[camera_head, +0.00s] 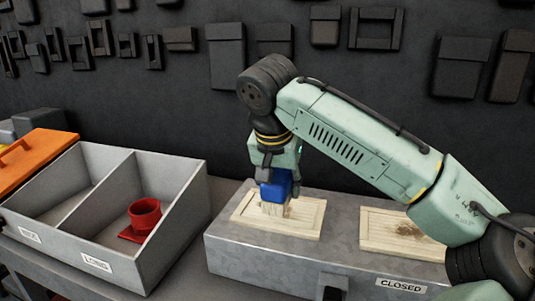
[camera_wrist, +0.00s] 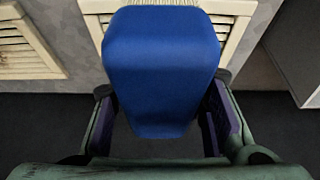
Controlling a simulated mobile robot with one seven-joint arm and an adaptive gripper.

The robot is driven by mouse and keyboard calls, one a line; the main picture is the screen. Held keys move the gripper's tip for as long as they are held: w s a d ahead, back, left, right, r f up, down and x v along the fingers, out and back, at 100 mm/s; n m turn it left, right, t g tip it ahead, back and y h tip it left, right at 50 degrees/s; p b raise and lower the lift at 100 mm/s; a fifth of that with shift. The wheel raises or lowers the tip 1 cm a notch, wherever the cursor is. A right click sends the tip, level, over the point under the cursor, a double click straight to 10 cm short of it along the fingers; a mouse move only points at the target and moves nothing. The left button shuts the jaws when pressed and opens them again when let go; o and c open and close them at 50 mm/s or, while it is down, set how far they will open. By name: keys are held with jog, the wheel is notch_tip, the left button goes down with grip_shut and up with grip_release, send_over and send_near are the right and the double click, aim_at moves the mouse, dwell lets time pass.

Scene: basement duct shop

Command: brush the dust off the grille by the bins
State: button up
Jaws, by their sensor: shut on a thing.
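My gripper (camera_head: 280,182) is shut on the blue handle of a brush (camera_head: 275,191), held roughly upright with its pale bristles down. The bristles meet or nearly meet the wooden grille by the bins (camera_head: 305,222); contact is hard to tell.
A second wooden grille (camera_head: 375,225) with a brown dusty patch lies to the right on the same grey metal box (camera_head: 240,245), labelled CLOSED. Left stands a grey two-part bin (camera_head: 190,225); its right compartment holds a red flanged piece (camera_head: 145,216). An orange lid (camera_head: 35,155) is farther left.

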jog(key=shift+r, duration=1.45)
